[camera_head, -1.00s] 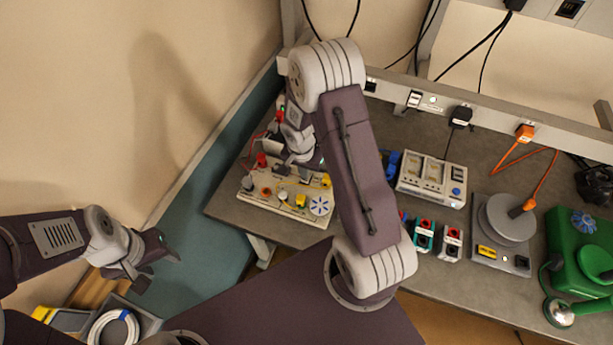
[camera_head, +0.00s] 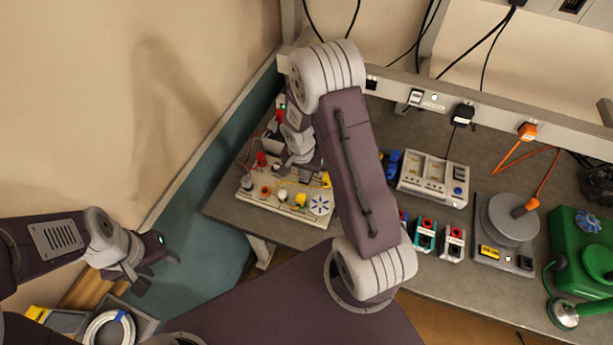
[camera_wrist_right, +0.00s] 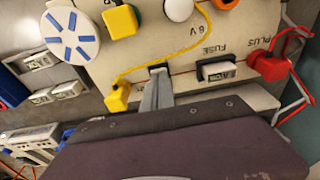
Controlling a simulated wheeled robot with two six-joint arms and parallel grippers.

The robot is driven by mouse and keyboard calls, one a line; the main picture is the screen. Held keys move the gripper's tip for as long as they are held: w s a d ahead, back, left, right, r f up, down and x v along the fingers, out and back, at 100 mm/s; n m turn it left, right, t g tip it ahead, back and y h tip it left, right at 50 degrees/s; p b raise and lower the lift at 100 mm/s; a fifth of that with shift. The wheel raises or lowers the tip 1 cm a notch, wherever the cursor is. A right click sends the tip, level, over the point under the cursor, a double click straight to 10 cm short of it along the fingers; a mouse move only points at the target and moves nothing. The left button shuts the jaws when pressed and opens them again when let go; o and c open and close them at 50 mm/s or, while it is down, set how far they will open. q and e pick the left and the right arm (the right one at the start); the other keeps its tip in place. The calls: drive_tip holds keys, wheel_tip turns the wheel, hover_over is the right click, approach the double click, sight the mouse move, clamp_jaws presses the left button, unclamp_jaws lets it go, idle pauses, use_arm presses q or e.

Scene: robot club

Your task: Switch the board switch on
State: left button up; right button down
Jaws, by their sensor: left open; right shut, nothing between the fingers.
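The cream circuit board (camera_head: 250,208) lies on the left end of the grey bench, and its printed face fills the upper part of the right wrist view (camera_wrist_right: 130,50). My right gripper (camera_wrist_right: 154,92) is shut and empty, its tips at a small dark part (camera_wrist_right: 158,69) that looks like the switch. The fingers hide most of this part, so I cannot tell its lever position or whether they touch. In the head view my right gripper (camera_head: 304,174) is over the board, partly behind my arm. My left gripper (camera_head: 160,269) is open and empty, away from the bench.
A fuse holder (camera_wrist_right: 217,70) and red plug (camera_wrist_right: 270,65) sit right of the fingers; a yellow plug (camera_wrist_right: 118,97) with its wire sits left. A white fan disc (camera_head: 320,205) is on the board. A white power unit (camera_head: 434,178) stands further right on the bench.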

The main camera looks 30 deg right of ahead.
drive_tip(key=shift+f, duration=0.25)
wheel_tip(320, 180, up, 7)
drive_tip(key=p, duration=0.5)
drive_tip(key=shift+r, duration=0.1)
idle(0.4)
